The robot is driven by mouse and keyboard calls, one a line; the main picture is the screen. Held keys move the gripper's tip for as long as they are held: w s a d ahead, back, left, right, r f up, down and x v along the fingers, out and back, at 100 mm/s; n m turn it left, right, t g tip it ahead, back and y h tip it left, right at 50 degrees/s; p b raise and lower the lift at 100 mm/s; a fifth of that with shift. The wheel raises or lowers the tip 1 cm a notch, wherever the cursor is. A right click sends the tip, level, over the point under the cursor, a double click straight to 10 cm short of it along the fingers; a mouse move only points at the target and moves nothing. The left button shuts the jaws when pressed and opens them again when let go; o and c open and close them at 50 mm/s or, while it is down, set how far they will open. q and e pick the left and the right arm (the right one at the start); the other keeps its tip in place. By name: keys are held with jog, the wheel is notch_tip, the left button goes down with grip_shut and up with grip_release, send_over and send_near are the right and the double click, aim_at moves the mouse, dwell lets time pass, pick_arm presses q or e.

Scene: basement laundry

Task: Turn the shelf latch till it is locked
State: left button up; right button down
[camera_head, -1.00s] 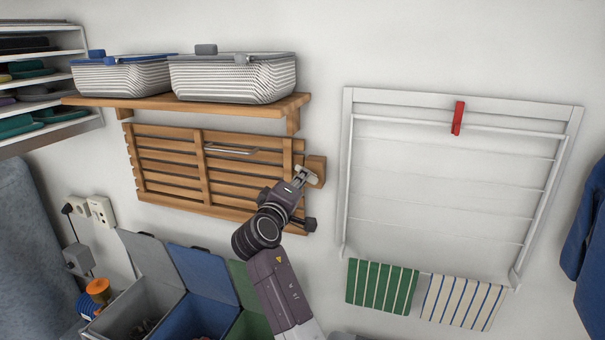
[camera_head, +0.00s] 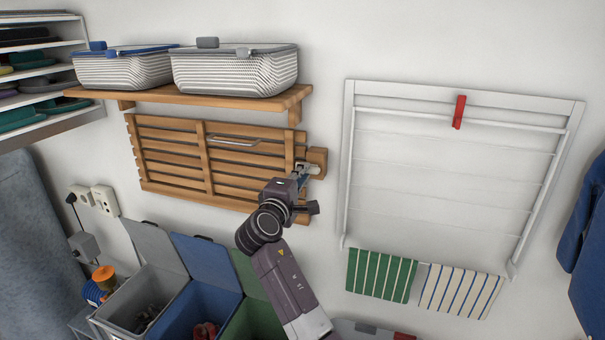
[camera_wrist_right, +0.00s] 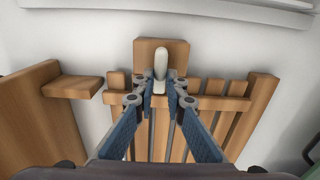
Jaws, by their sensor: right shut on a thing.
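The shelf latch is a pale, rounded lever (camera_wrist_right: 160,64) on a wooden block (camera_wrist_right: 179,54). In the head view the block (camera_head: 318,157) is on the wall at the right edge of the folded slatted shelf (camera_head: 204,160). My right gripper (camera_wrist_right: 163,84) is shut on the lever, with a blue-grey finger on each side of it. In the wrist view the lever stands upright, in line with my fingers. In the head view my right gripper (camera_head: 303,173) partly hides the latch and the shelf's lower right corner. My left gripper is out of view.
Two lidded baskets (camera_head: 234,75) stand on a wooden wall shelf (camera_head: 190,95) above. A white drying rack (camera_head: 347,170) hangs to the right, with clear wall between. Open laundry bins (camera_head: 206,265) stand below, left of my right arm.

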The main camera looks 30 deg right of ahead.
jog(key=shift+f, duration=0.15)
jog(key=c, duration=2)
grip_release()
jog(key=shift+o, duration=0.2)
jog(key=v, duration=1.2)
